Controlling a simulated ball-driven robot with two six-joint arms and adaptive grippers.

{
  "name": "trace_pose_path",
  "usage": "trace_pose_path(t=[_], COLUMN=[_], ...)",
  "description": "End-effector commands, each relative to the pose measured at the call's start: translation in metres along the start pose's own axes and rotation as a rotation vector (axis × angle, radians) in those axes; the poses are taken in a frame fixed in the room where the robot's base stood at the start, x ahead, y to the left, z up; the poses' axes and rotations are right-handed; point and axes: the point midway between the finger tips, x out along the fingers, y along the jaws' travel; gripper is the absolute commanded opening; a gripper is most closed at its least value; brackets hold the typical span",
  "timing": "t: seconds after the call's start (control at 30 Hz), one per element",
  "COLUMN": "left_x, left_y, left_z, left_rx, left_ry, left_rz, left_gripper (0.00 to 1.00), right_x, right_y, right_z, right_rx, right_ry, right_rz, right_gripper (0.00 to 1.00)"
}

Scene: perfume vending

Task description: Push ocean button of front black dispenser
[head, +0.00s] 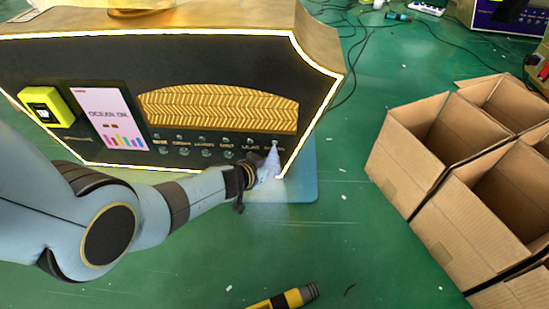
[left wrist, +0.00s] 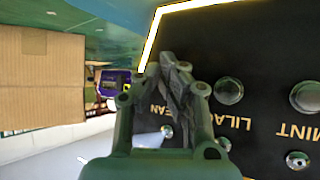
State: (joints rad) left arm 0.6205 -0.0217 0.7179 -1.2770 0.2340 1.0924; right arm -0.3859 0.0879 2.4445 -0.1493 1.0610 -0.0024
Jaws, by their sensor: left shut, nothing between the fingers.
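The black dispenser (head: 230,62) has a lit edge, a gold herringbone panel and a row of small buttons and nozzles. Its screen (head: 105,115) reads "OCEAN ON". My left gripper (head: 273,150) is shut and empty at the right end of the row. In the left wrist view its fingertips (left wrist: 172,62) are against or very near the dispenser face, covering the ocean button and part of its label, "EAN". A pale mist (head: 268,165) comes from the ocean nozzle (left wrist: 167,131). The lilac button (left wrist: 229,91) and mint button (left wrist: 306,96) are uncovered. My right gripper is out of view.
Open cardboard boxes (head: 425,135) stand at the right on the green floor. Cables (head: 355,50) lie behind the dispenser. A yellow card reader (head: 46,107) is on its left side. A yellow and black cylinder (head: 285,299) shows at the bottom edge.

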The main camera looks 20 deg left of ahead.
Motion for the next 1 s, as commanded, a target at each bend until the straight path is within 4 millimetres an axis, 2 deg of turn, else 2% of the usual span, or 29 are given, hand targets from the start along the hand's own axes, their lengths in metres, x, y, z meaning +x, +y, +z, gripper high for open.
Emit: trace_pose_path(t=[0.27,0.67,1.0], left_x=[-0.010,-0.013,-0.036], left_y=[0.007,0.009,0.026], left_z=[0.005,0.008,0.025], left_rx=[-0.001,0.000,-0.001], left_ry=[0.001,0.000,0.000], left_rz=[0.000,0.000,0.001], left_gripper=[0.00,0.00,0.00], right_x=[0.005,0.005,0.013], right_y=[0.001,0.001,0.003], right_z=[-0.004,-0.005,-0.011], right_rx=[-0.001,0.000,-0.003], right_ry=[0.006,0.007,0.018], right_rz=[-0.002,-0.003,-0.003], right_gripper=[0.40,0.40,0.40])
